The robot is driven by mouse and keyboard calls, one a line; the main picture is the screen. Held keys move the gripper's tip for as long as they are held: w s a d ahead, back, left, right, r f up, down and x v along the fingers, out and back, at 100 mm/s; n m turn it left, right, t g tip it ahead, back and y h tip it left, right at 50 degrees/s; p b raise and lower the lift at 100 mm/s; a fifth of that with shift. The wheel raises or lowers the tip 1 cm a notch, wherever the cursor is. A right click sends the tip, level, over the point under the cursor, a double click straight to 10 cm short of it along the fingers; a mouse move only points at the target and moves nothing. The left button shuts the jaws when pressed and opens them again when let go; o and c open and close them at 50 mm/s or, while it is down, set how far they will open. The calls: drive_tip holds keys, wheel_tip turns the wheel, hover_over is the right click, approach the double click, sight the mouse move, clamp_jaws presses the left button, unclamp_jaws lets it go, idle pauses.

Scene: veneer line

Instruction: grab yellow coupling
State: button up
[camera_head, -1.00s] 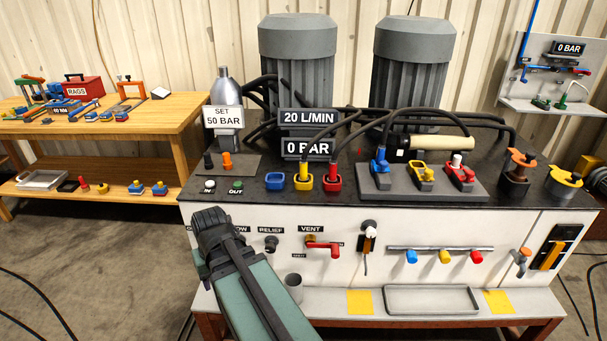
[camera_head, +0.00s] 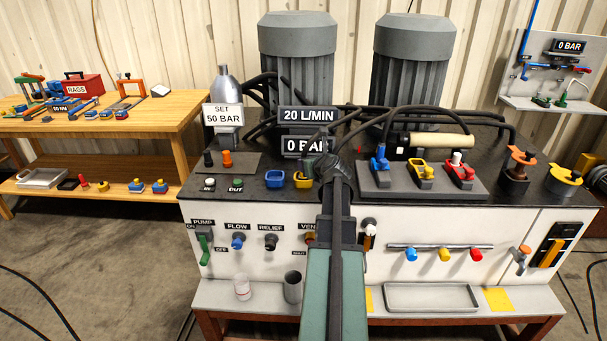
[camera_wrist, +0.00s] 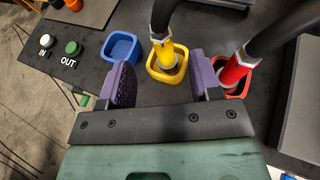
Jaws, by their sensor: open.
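The yellow coupling (camera_wrist: 165,52) is on the end of a black hose and sits in a yellow square socket (camera_wrist: 152,72) in the wrist view. My gripper (camera_wrist: 160,68) is open, with one purple finger on each side of the yellow socket's near part. The coupling lies between and just beyond the fingertips, and I cannot tell whether they touch it. In the head view my gripper (camera_head: 328,168) is over the bench top and partly covers the yellow socket (camera_head: 301,182).
A red coupling (camera_wrist: 236,72) with its hose stands close to the right finger. An empty blue socket (camera_wrist: 120,48) is at the left. A grey block (camera_head: 375,185) with blue, yellow and red fittings lies right of my gripper. Black hoses cross the bench behind.

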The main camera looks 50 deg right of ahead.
drive_tip(key=b+x, duration=0.1)
drive_tip(key=x, duration=0.3)
drive_tip(key=shift+f, duration=0.1)
drive_tip(key=b+x, duration=0.2)
drive_tip(key=x, duration=0.3)
drive_tip(key=shift+f, duration=0.2)
drive_tip(key=shift+r, duration=0.15)
clamp_jaws()
drive_tip(key=shift+r, duration=0.1)
wheel_tip(320, 180, up, 20)
drive_tip(key=p, duration=2)
